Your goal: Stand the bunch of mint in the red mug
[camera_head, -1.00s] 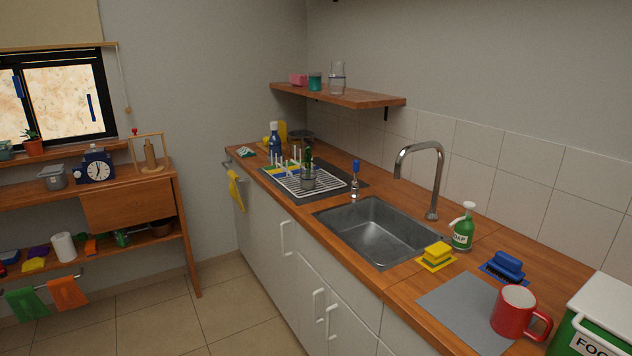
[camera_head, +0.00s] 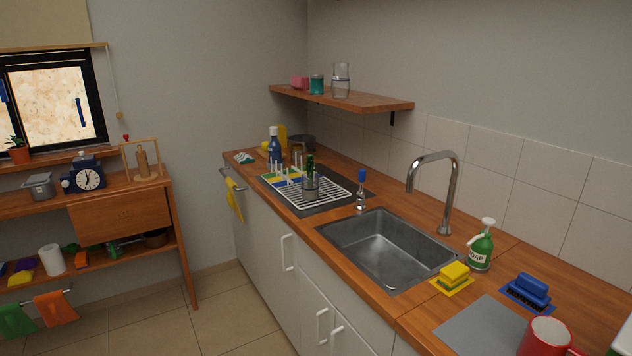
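The red mug (camera_head: 541,340) stands on the grey mat (camera_head: 481,327) at the bottom right of the head view, partly cut off by the lower edge. Its pale inside faces up and looks empty. A green upright thing (camera_head: 310,165) stands in a clear glass (camera_head: 310,188) on the dish rack; it is too small to tell whether it is the mint. Neither of my grippers shows in the view.
The sink (camera_head: 385,245) with its tall tap (camera_head: 447,190) lies between rack and mug. A yellow sponge (camera_head: 454,275), a green soap bottle (camera_head: 481,246) and a blue brush (camera_head: 530,290) stand near the mat. Floor (camera_head: 225,315) is clear in front of the cabinets.

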